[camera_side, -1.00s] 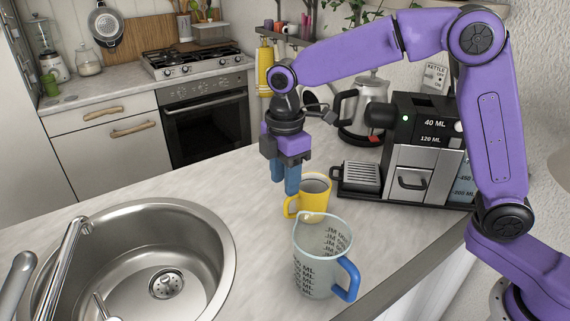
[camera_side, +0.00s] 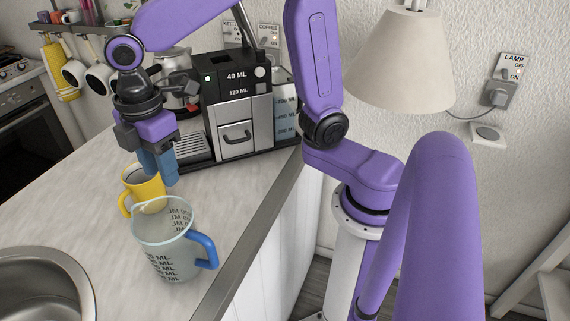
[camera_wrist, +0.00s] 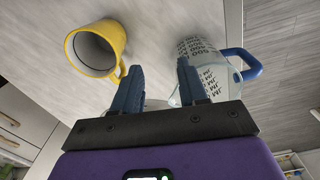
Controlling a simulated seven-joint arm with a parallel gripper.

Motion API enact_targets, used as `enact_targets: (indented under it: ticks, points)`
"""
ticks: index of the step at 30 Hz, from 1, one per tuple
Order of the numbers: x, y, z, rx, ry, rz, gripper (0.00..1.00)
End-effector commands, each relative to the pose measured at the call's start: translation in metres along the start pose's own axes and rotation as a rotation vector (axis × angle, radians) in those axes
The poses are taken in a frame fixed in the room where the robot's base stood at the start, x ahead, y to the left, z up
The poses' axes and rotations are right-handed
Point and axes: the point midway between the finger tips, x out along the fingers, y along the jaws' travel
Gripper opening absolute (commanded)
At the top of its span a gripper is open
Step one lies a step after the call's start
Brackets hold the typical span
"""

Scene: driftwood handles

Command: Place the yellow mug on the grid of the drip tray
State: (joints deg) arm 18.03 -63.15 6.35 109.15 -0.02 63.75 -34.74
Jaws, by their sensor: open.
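The yellow mug (camera_side: 148,193) stands upright on the counter, its handle to the left in the side view. In the wrist view the mug (camera_wrist: 113,36) lies at upper left, its mouth visible, beyond the left finger. My gripper (camera_side: 164,179) is open and empty, its blue fingers at the mug's right side in the side view. In the wrist view my gripper (camera_wrist: 158,80) has nothing between its fingers. I cannot tell whether a finger touches the mug. The drip tray (camera_side: 194,147) with its grid sits at the front of the coffee machine, partly hidden by my gripper, with no mug on it.
A clear measuring jug (camera_side: 168,248) with a blue handle stands close in front of the mug; it shows beside the right finger in the wrist view (camera_wrist: 203,88). The coffee machine (camera_side: 238,110) stands behind. A sink (camera_side: 42,290) is at lower left. Counter left of the mug is free.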

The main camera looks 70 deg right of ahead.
Motion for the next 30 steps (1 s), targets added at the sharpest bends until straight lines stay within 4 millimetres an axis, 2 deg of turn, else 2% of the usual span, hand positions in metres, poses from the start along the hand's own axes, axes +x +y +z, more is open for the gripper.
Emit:
enact_targets:
  ticks: [12, 18, 24, 30]
  points:
    - [0.021, -0.104, 0.098, 0.185, 0.013, 0.0, 0.42]
    - [0.035, -0.144, 0.14, 0.26, 0.018, -0.001, 0.42]
    - [0.042, -0.16, 0.159, 0.295, 0.019, -0.003, 0.42]
    - [0.042, -0.161, 0.16, 0.298, 0.019, -0.003, 0.42]
